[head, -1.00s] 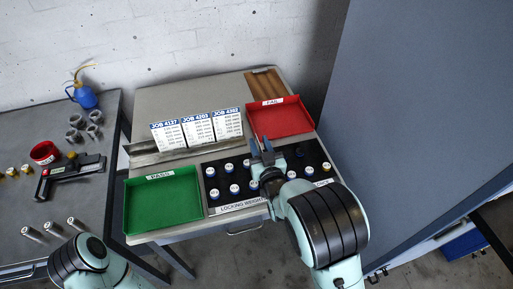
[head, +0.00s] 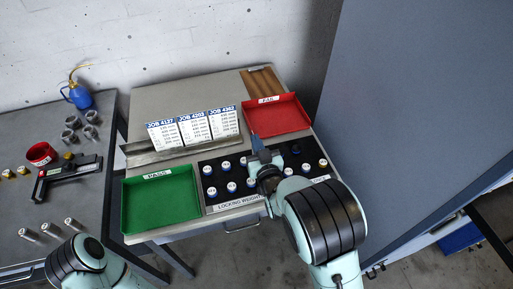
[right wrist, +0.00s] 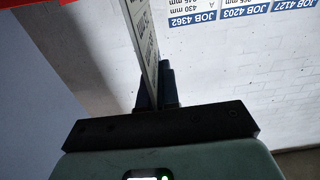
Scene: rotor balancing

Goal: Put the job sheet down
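My right gripper (head: 260,158) is above the locking weights tray, right of the sheet rack. In the right wrist view its dark fingers (right wrist: 157,88) are closed around a thin printed sheet (right wrist: 140,38), seen nearly edge-on; its job number is unreadable. Three white job sheets with blue headings stand side by side in the metal rack: JOB 4127 (head: 162,134), JOB 4203 (head: 194,129) and JOB 4362 (head: 223,122). They also show upside down in the right wrist view, apart from the gripper. My left arm shows at lower left; its gripper is out of view.
The black locking weights tray (head: 213,208) holds several capped weights. A green PASS tray (head: 160,204) is left of it and a red FAIL tray (head: 277,116) behind it. The sheet rack (head: 150,157) stands behind the green tray. A tall grey panel (head: 420,110) is at right.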

